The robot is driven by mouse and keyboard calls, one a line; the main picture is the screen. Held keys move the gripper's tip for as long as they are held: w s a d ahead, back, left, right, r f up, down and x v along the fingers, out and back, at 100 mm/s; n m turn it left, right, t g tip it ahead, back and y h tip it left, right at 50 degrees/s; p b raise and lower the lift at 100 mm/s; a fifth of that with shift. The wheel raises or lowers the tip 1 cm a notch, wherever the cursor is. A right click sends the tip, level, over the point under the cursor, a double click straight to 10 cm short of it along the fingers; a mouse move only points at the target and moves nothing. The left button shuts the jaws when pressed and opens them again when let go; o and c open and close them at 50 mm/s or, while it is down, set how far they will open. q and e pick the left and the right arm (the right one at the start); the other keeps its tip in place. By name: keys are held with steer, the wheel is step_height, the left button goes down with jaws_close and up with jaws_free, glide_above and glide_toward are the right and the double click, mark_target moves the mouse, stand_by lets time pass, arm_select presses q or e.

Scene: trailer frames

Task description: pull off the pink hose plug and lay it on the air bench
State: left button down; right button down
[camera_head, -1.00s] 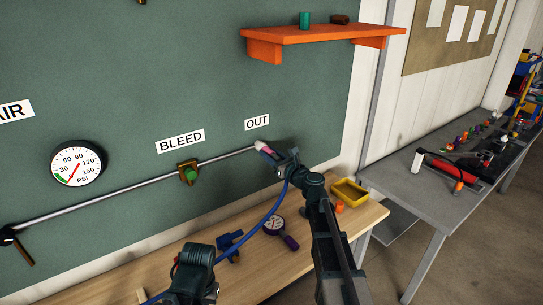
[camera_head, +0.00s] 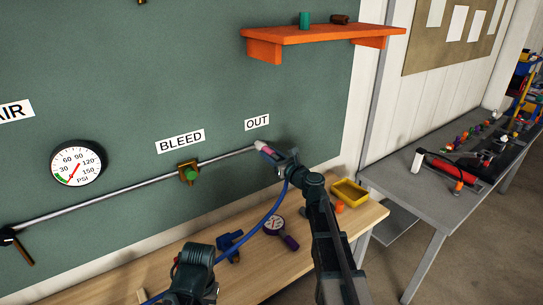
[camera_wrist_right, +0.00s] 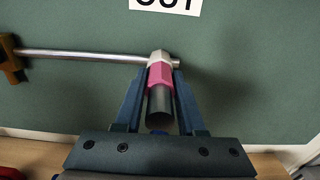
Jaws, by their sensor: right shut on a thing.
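The pink hose plug (camera_head: 267,151) is at the right end of the metal pipe, below the OUT sign. In the right wrist view the pink plug (camera_wrist_right: 160,76) sits against a pale fitting (camera_wrist_right: 159,56) at the pipe end, with a dark cylindrical part on its near side. My right gripper (camera_head: 270,155) is shut on the plug; in the wrist view its fingers (camera_wrist_right: 160,80) lie on both sides of it. A blue hose (camera_head: 268,217) hangs from there toward the lower left. The wooden air bench (camera_head: 352,222) is below.
A gauge with a purple part (camera_head: 274,225), a blue item (camera_head: 229,243) and a yellow tray (camera_head: 349,192) are on the bench. A bleed valve (camera_head: 189,173) is on the pipe. An orange shelf (camera_head: 320,34) juts out above. A grey table (camera_head: 410,213) stands at right.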

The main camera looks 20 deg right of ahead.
steer(key=shift+s, duration=0.15)
stand_by(0.4)
steer(key=shift+v, duration=2.9)
steer(key=shift+a, duration=0.1)
